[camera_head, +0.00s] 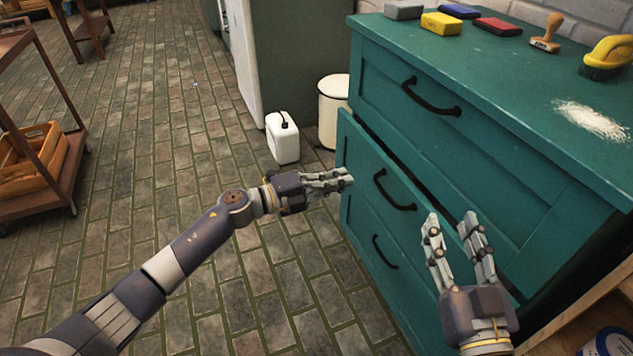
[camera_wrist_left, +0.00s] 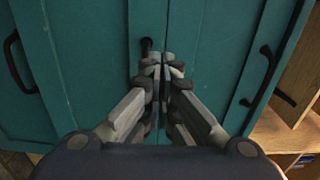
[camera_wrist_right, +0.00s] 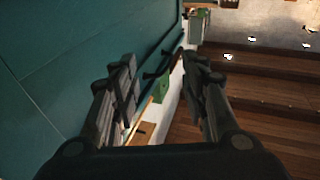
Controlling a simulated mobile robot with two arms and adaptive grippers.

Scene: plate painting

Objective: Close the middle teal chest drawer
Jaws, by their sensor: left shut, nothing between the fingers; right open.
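The teal chest (camera_head: 480,75) stands at the right, with its drawer fronts facing left. Its middle drawer (camera_head: 362,152) sticks out a little past the drawer above, with a dark gap along its top edge. The drawer's black handle (camera_head: 394,190) is clear of both grippers. My left gripper (camera_head: 347,180) is shut and empty, its fingertips at the left end of the middle drawer front; I cannot tell if they touch. In the left wrist view its fingertips (camera_wrist_left: 163,62) are together before teal fronts. My right gripper (camera_head: 452,222) is open and empty by the drawer's right part.
On the chest top lie a yellow block (camera_head: 441,23), a red block (camera_head: 498,27), a wooden stamp (camera_head: 546,38), a yellow brush (camera_head: 606,58) and white powder (camera_head: 592,120). A white canister (camera_head: 283,138) stands on the floor beyond my left gripper.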

